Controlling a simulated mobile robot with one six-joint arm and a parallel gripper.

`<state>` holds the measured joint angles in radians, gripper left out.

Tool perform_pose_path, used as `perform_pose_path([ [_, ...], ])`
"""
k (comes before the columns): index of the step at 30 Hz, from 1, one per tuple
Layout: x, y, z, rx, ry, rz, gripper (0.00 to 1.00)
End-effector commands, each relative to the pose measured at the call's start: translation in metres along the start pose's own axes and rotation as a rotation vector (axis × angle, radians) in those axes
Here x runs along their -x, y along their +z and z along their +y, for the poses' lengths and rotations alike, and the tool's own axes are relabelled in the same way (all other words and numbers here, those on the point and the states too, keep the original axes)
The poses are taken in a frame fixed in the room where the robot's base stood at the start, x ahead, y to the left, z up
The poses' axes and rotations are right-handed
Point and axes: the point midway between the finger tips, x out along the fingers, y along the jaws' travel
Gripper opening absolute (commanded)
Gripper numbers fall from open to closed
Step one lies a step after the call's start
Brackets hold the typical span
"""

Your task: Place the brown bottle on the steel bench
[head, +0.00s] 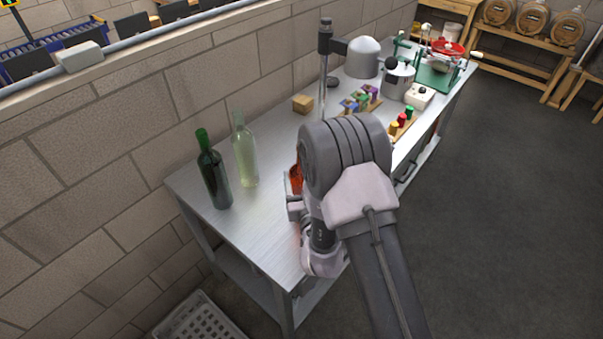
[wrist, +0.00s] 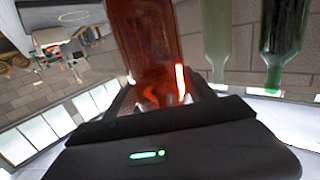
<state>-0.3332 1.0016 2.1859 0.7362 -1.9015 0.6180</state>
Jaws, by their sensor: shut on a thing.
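The brown bottle (wrist: 148,40) is reddish-brown glass and fills the upper middle of the wrist view, upright between my fingers. My gripper (wrist: 165,98) is shut on it. In the head view only an orange-red sliver of the brown bottle (head: 295,179) shows, beside my gripper (head: 294,208); my arm hides the rest. The steel bench (head: 255,215) runs along the brick wall, and the bottle is over its near part. Whether the bottle's base touches the bench top is hidden.
A dark green bottle (head: 214,175) and a pale green bottle (head: 244,152) stand on the bench to the left. Farther back are a small cork-coloured block (head: 302,104), coloured spools, a steel canister (head: 397,80) and a capping tool. A crate (head: 200,320) is on the floor.

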Motion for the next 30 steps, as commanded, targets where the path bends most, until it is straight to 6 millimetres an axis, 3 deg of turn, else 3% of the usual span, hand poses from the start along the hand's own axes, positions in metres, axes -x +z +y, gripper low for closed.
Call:
perform_pose_path([
  [12,-0.001,0.003,-0.001,0.0,-0.001,0.006,0.0],
  [13,0.0,0.004,0.0,-0.001,0.0,0.002,0.67],
  [16,0.0,0.004,0.0,-0.001,0.0,0.002,0.85],
  [27,0.001,-0.002,0.0,-0.001,0.0,0.002,0.85],
  [30,0.02,0.003,-0.001,-0.001,0.0,0.001,0.85],
])
